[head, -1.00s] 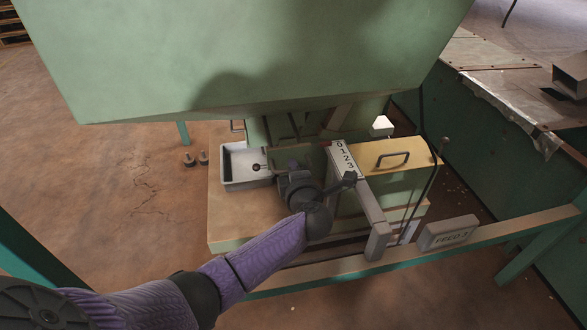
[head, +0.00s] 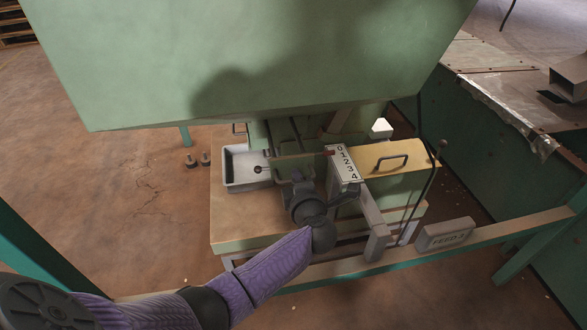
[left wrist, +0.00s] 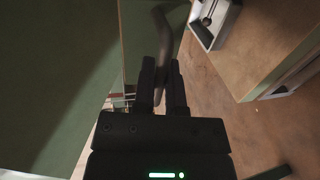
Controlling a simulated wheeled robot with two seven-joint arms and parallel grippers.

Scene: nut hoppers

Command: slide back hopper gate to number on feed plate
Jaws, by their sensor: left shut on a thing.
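The large green hopper (head: 250,60) fills the top of the head view. Below it, my left gripper (head: 297,180) is shut on the dark gate handle, which shows as a curved bar (left wrist: 165,38) between the fingers in the left wrist view. The green gate under the hopper is partly hidden by the gripper and hopper. A white scale (head: 343,164) numbered 0 to 4 lies just right of the gripper. A small red mark (head: 330,153) shows at its upper left, near 0 and 1. The grey feed plate (head: 446,234) reads FEED and a digit too small to read surely. My right gripper is out of view.
A pale tray (head: 228,171) stands left of the gate on the tan base (head: 228,232). A yellow cover (head: 372,160) with a dark handle is right of the scale. A rail crosses in front. A green bench (head: 470,130) stands at right.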

